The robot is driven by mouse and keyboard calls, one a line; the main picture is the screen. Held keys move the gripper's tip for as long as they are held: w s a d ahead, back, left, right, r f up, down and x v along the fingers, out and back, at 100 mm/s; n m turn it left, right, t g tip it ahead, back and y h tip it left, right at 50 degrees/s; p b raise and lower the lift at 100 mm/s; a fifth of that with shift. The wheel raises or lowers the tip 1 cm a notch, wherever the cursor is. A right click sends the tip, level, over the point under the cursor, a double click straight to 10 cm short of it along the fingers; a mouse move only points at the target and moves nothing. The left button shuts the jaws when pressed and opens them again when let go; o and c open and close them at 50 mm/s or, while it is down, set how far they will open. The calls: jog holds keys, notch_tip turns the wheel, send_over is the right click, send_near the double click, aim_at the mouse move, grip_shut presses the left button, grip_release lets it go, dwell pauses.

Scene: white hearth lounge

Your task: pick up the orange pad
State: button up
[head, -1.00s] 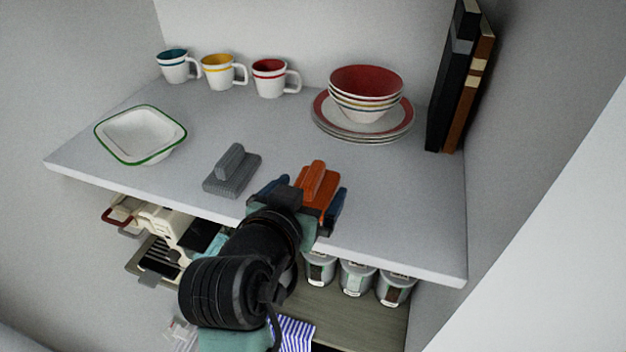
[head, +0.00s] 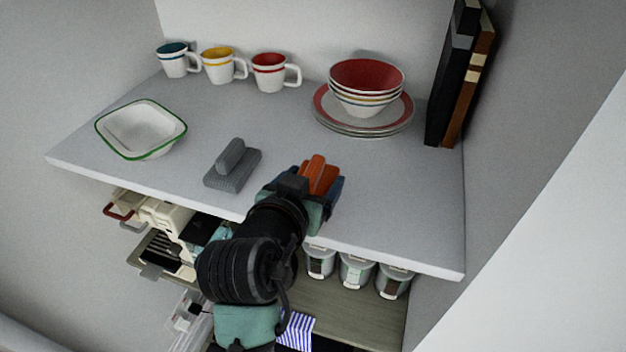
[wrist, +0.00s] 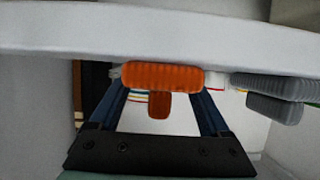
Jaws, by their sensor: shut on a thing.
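The orange pad (head: 320,172), ribbed with a raised grip on top, is near the front edge of the white shelf in the head view. My gripper (head: 312,186) reaches in from the front and is shut on it, with a blue finger on each side. My gripper's wrist and fingers hide the pad's near and lower parts in the head view. In the wrist view the pad (wrist: 165,75) lies between the blue fingers. I cannot tell whether the pad touches the shelf or is slightly above it.
A similar grey pad (head: 232,165) lies left of my gripper. A green-rimmed dish (head: 140,130), several mugs (head: 218,66), stacked bowls on plates (head: 365,88) and upright books (head: 455,90) stand around. Lidded jars (head: 355,272) sit below the shelf. The shelf's middle is clear.

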aim_at(312, 168)
jog(key=shift+r, duration=0.1)
notch_tip(312, 168, up, 10)
jog(key=shift+f+b, duration=0.1)
jog(key=shift+b, duration=0.7)
jog(key=o, duration=0.8)
jog(key=shift+c, duration=0.2)
jog(key=c, duration=0.6)
